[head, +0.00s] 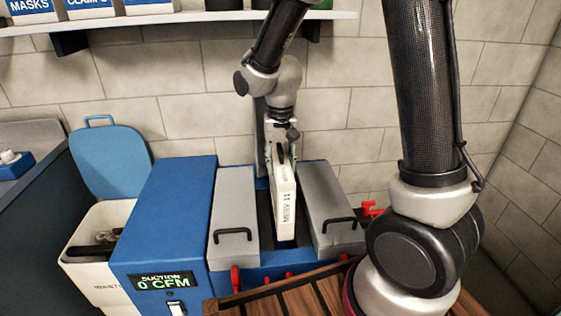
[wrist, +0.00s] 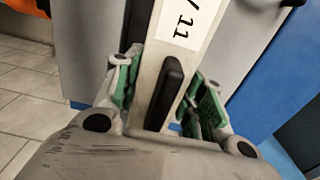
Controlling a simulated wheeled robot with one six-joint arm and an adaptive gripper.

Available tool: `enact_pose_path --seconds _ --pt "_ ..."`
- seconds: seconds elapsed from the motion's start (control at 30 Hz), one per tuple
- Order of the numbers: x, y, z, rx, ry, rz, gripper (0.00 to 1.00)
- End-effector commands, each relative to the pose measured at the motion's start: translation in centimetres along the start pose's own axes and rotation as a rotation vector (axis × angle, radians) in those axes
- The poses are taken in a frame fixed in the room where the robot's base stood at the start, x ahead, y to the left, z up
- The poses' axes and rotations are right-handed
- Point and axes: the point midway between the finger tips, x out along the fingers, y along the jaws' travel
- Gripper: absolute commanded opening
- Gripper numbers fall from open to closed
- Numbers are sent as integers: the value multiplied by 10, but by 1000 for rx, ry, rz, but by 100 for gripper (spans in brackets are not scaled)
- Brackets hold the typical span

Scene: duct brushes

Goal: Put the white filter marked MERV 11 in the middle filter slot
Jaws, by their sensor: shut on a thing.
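The white filter marked MERV 11 (head: 284,207) stands on edge, with its label facing me. My gripper (head: 281,150) is shut on its upper end, and the wrist view shows green finger pads (wrist: 165,88) on both sides of the filter's black handle (wrist: 165,90). The filter is over the dark middle slot (head: 264,215), between two grey lids. Its lower end is at or in the dark opening; I cannot tell how deep. The slot's far part is hidden behind the filter and gripper.
The left grey lid (head: 232,205) and right grey lid (head: 331,205) with black handles flank the slot. A blue suction box (head: 165,215) reading 0 CFM stands left, beside a waste bin (head: 95,250). Red latches (head: 370,209) stick out at right. A wooden slatted surface (head: 290,296) is in front.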

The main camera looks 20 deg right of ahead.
Motion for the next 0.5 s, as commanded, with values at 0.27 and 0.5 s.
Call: enact_pose_path --seconds 0.27,0.5 --pt "18 0 1 0 -2 2 0" --pt "37 0 1 0 -2 1 0"
